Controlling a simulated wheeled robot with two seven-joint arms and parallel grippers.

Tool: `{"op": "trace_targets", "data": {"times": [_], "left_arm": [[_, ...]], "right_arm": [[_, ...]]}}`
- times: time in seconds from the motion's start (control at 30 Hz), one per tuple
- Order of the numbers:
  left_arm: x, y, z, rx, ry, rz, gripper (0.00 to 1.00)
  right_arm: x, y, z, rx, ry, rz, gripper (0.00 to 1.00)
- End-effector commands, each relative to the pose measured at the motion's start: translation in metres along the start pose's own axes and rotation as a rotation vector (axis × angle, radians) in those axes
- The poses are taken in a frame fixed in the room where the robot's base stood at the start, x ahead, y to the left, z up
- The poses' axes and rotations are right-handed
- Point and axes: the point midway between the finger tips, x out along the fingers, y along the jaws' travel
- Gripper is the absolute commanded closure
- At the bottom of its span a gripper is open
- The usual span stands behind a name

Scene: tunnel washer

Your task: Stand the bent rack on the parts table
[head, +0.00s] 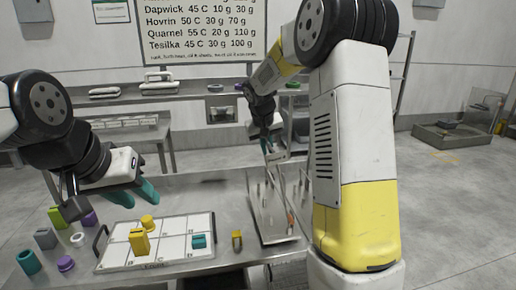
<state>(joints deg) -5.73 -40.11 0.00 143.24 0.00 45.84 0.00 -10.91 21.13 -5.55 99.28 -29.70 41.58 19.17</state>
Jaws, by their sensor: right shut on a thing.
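The bent rack (262,222) is a grey metal plate with thin upright pins, seen at the right part of the steel parts table (215,182). It looks tilted, and my right forearm hides its right side.
A white gridded tray (174,256) holds yellow and teal pieces. Several coloured parts, including a teal ring (29,262), lie left of it. A back bench (190,95) carries folded cloths (158,84).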

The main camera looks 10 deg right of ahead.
Motion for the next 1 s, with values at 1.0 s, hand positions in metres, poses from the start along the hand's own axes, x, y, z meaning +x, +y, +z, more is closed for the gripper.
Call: {"op": "trace_targets", "data": {"times": [1.0], "left_arm": [[0.000,0.000,0.000,0.000,0.000,0.000,0.64]], "right_arm": [[0.018,-0.004,0.006,0.000,0.005,0.000,1.00]]}}
